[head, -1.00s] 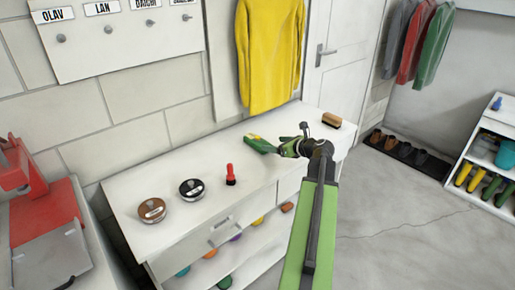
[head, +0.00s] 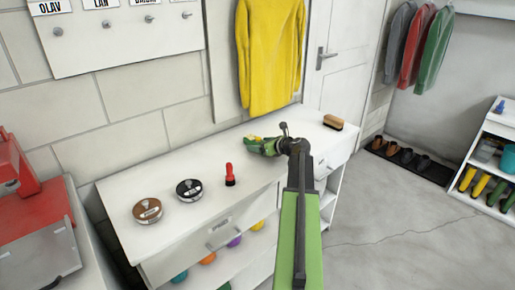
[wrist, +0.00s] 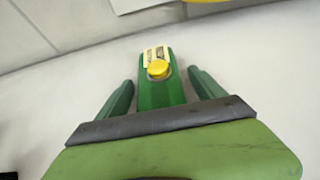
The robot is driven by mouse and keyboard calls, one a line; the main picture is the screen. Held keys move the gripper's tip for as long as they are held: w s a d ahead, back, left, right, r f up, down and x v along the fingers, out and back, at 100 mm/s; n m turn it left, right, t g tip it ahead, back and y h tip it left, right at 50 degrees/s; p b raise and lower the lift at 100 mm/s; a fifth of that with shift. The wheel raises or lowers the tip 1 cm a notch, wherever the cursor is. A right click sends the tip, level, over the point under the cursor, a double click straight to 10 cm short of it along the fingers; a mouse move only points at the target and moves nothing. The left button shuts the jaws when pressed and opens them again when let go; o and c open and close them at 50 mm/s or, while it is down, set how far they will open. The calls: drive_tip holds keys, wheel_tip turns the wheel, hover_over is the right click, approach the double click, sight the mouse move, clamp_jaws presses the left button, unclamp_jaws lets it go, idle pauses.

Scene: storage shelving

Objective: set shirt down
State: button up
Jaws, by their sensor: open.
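A yellow shirt (head: 270,60) hangs against the wall above the white cabinet; no gripper touches it. A strip of yellow, likely its hem, shows at the top of the wrist view (wrist: 135,4). My gripper (head: 262,146) is low over the cabinet top, below the shirt. In the wrist view my gripper (wrist: 160,77) is open, its two green fingers on either side of a green object with a yellow knob (wrist: 158,69). Gaps show between that object and both fingers. In the head view my gripper partly hides it.
On the white cabinet top (head: 150,175) stand a brown tin (head: 147,210), a black tin (head: 189,190) and a red-handled tool (head: 229,172). A brush (head: 333,122) lies at the right end. Clear top surface shows left of my gripper.

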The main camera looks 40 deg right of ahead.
sight(261, 142)
drive_tip(key=c, duration=1.7)
wheel_tip(261, 142, up, 5)
drive_tip(key=p, duration=0.4)
drive_tip(key=shift+s+d+f+p, duration=0.1)
drive_tip(key=shift+s+f+p, duration=0.05)
drive_tip(key=shift+p, duration=0.15)
drive_tip(key=s+d+r+p, duration=0.5)
drive_tip(key=s+r+p, duration=0.1)
drive_tip(key=s, duration=0.3)
drive_tip(key=r+p, duration=0.7)
drive_tip(key=shift+s+d+r+p, duration=0.4)
